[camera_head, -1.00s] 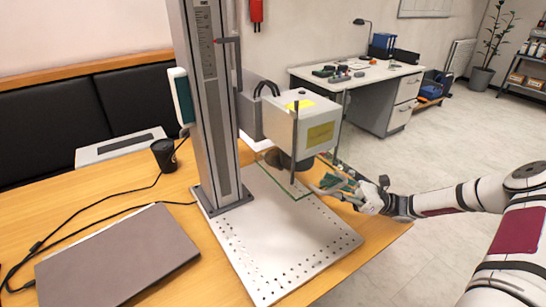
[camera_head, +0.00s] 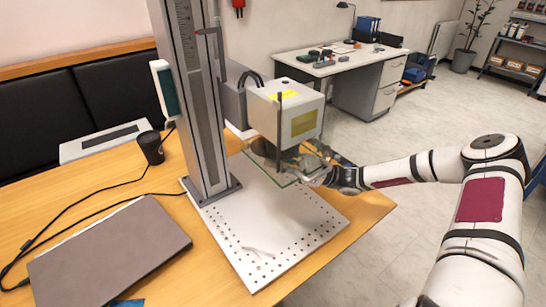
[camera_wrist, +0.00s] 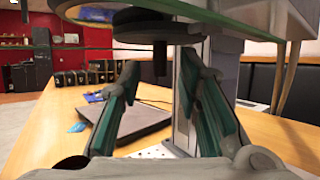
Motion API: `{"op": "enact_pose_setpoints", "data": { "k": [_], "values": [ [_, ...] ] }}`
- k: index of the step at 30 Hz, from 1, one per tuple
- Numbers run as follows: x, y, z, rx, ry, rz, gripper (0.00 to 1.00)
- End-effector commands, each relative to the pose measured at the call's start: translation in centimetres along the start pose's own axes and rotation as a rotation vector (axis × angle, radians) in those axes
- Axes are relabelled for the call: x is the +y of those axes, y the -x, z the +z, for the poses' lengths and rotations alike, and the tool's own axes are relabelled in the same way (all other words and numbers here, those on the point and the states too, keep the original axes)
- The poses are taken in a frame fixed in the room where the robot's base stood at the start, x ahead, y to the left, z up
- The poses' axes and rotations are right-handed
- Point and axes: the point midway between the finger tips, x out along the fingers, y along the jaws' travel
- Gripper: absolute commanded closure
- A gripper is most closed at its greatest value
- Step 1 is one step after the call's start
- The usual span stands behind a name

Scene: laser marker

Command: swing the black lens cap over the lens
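The laser head (camera_head: 285,112) is a pale box on a column, with a dark lens (camera_head: 262,148) beneath it. In the wrist view a flat black disc, apparently the lens cap (camera_wrist: 150,30), hangs at the top centre with a short dark peg (camera_wrist: 160,60) pointing down. My gripper (camera_head: 303,168) is just right of the lens, under the laser head. In the wrist view my gripper (camera_wrist: 158,75) has its two green-padded fingers apart, with the peg seen between them and a visible gap each side. The head view does not separate cap from lens.
A glass panel (camera_head: 240,158) with green edges surrounds the lens area. The perforated base plate (camera_head: 290,235) below is clear. The column (camera_head: 190,90) is close behind the lens.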

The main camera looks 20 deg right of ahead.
Motion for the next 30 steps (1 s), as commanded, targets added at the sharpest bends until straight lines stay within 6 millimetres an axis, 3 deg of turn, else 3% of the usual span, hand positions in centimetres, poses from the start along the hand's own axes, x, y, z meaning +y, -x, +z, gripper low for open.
{"op": "enact_pose_setpoints", "data": {
  "k": [11,15,16,30],
  "values": [
    [0.01,-0.64,-0.01,0.000,0.000,0.000,0.69],
    [0.01,-0.61,-0.01,0.001,0.000,0.000,0.98],
    [0.01,-0.61,-0.01,0.001,0.000,0.000,1.00],
    [0.09,-0.48,-0.09,0.004,-0.010,0.035,1.00]
  ]
}}
